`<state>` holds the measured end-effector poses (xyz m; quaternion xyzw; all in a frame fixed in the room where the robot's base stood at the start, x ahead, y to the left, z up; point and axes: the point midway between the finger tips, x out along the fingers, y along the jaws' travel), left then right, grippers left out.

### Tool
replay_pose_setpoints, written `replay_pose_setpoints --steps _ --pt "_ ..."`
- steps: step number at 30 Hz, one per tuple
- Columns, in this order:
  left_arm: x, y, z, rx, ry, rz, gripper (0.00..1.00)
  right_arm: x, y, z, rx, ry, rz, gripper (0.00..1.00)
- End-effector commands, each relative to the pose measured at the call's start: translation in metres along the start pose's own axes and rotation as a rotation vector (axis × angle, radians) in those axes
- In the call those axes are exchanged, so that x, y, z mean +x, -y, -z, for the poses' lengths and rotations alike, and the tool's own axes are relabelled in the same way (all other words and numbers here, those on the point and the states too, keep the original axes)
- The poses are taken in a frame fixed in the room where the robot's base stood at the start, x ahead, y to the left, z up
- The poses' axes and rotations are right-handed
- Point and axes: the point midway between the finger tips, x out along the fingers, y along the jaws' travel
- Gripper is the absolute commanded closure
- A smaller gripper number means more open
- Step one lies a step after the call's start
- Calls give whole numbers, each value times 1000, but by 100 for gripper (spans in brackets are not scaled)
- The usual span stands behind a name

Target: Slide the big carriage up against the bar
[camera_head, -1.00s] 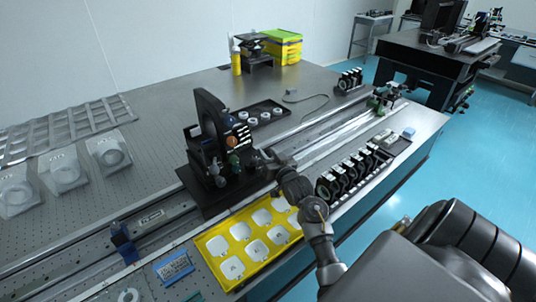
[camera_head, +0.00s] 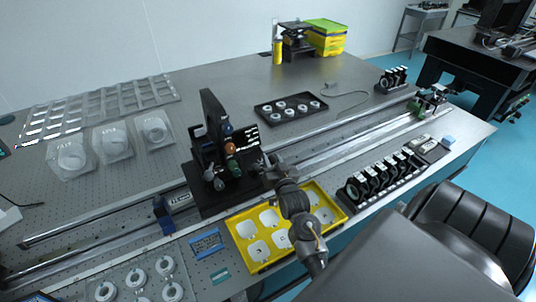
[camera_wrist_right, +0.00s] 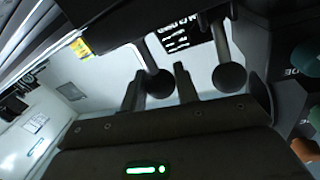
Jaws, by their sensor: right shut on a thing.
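The exact grip is hidden in the head view. The right wrist view shows dark rounded posts (camera_wrist_right: 230,78) and white lettering close to the fingers. A blue block (camera_head: 163,214) sits across the rail left of the carriage, a short gap away; I cannot tell for certain that it is the bar. My left gripper is not in view.
A yellow tray (camera_head: 243,224) with white pieces lies in front of the carriage, under my right arm. A row of black mounts (camera_head: 350,190) stands to its right. A black tray of rings (camera_head: 262,110) lies behind the rail.

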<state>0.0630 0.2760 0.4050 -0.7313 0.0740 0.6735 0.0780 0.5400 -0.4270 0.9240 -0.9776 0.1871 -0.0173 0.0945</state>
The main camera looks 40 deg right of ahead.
Motion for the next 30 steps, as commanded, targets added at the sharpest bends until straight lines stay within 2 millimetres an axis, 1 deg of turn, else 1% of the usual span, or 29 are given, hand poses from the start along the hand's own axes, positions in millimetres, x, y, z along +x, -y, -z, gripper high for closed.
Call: replay_pose_setpoints --steps 1,4,5,6,9,17,20,23,30 --pt "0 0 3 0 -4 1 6 0 -3 1 -1 -4 -6 100" --pt "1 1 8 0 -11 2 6 0 -3 1 -1 -4 -6 100" --pt "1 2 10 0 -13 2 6 1 -3 1 -1 -4 -6 67" --pt "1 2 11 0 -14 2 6 1 -2 1 -1 -4 -5 62" --pt "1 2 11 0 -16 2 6 1 -1 1 -1 -3 -3 50" --pt "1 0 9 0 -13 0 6 1 0 0 -1 -2 0 50" --pt "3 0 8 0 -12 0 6 -5 0 -1 -1 -1 0 50" --pt "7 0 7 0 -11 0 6 -19 0 -3 -1 0 0 50" --pt "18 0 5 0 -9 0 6 -68 0 -3 -1 0 -1 50"
